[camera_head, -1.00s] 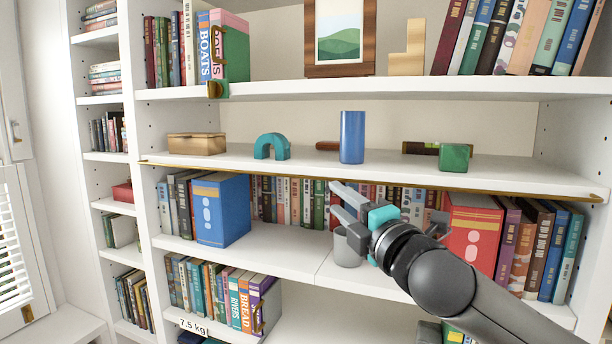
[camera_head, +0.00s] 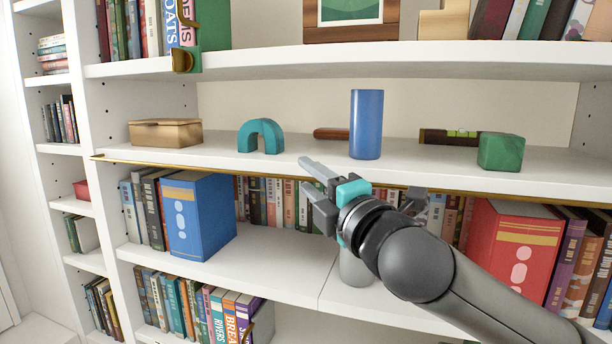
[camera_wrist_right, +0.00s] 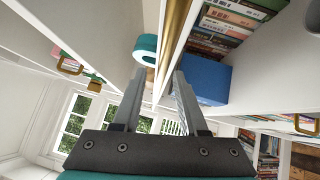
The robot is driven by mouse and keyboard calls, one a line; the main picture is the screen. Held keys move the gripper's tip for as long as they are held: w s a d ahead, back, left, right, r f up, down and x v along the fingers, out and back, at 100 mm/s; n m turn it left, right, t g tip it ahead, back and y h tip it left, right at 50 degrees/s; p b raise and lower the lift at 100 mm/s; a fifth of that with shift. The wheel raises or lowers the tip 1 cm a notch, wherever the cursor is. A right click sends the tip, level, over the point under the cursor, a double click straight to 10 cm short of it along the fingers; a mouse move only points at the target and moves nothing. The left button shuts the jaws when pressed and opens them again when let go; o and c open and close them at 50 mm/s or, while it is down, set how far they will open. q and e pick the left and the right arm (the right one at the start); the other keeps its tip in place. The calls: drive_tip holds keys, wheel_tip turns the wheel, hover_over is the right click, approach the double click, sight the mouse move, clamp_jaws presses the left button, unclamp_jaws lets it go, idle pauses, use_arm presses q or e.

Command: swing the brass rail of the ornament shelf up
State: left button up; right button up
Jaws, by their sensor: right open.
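The brass rail (camera_head: 170,165) runs low along the front edge of the ornament shelf (camera_head: 220,166), just under the board. My right gripper (camera_head: 307,172) is open, with its fingertips at the shelf's front edge near the rail, below and right of the teal arch. In the right wrist view the rail (camera_wrist_right: 174,42) runs down the picture into the gap between the open fingers (camera_wrist_right: 159,80). I cannot tell whether either finger touches it. My right gripper and arm hide part of the rail in the head view. My left gripper is not in view.
On the shelf stand a wooden box (camera_head: 166,133), a teal arch (camera_head: 262,136), a blue cylinder (camera_head: 366,125), a spirit level (camera_head: 450,136) and a green block (camera_head: 501,151). Below are books, a blue binder (camera_head: 200,215), a red binder (camera_head: 513,250) and a grey cup (camera_head: 355,268).

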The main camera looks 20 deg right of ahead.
drive_tip(key=shift+s, duration=0.1)
drive_tip(key=shift+c, duration=0.6)
clamp_jaws()
